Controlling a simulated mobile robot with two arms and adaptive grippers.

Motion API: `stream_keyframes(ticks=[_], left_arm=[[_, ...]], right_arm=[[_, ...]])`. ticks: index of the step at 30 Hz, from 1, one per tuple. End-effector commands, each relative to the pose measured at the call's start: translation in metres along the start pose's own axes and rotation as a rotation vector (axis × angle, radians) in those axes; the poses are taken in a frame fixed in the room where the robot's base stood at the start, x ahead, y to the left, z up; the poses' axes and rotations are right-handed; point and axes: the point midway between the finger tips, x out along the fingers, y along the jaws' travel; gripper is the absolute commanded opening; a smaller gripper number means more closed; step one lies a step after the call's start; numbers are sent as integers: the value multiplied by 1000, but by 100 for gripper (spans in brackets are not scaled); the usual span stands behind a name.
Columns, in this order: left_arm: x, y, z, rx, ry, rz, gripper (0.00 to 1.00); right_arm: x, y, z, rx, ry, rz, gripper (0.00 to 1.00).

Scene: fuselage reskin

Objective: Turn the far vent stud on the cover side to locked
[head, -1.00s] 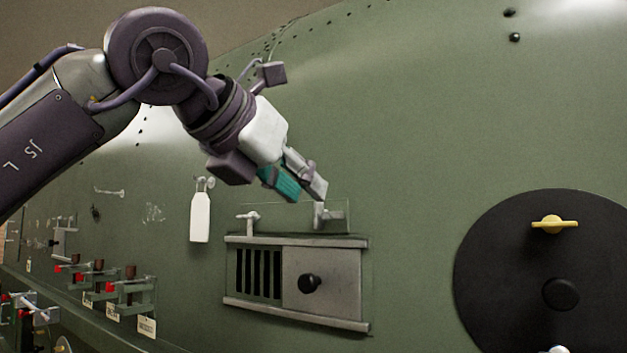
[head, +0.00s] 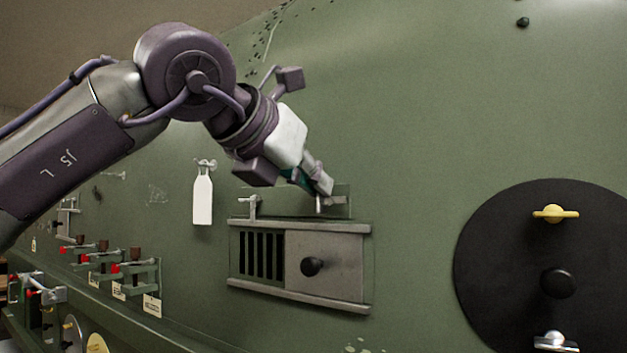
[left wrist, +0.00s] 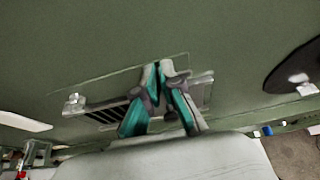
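The vent (head: 300,297) on the green skin has a slotted grille at left and a grey sliding cover (head: 335,265) with a black knob at right. One silver stud (head: 251,206) stands above the grille end. The far vent stud (head: 333,201) stands above the cover end, partly hidden by my left gripper (head: 323,196). The gripper's fingers are close together at this stud. In the left wrist view, the fingertips (left wrist: 158,67) nearly meet, with the stud's grey metal beside and between them. The stud's exact angle is hard to tell. My right gripper is not in view.
A white tag (head: 202,200) hangs left of the vent. A black round panel (head: 500,260) with a yellow wing stud (head: 555,214) is at right. Red-tipped clamps (head: 120,268) line a ledge at lower left. The skin between vent and black panel is clear.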

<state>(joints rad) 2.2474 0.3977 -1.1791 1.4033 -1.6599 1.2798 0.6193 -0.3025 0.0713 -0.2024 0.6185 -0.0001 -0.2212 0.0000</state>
Motion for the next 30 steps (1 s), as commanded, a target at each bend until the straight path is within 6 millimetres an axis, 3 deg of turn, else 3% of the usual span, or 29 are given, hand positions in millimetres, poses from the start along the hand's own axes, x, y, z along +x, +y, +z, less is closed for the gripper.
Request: stream_keyframes(ticks=[11, 30], left_arm=[[0, -2, -1, 76, 0, 33, 0], [2, -16, -7, 595, -1, 248, 0]], right_arm=[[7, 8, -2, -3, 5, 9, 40], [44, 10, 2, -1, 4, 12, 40]])
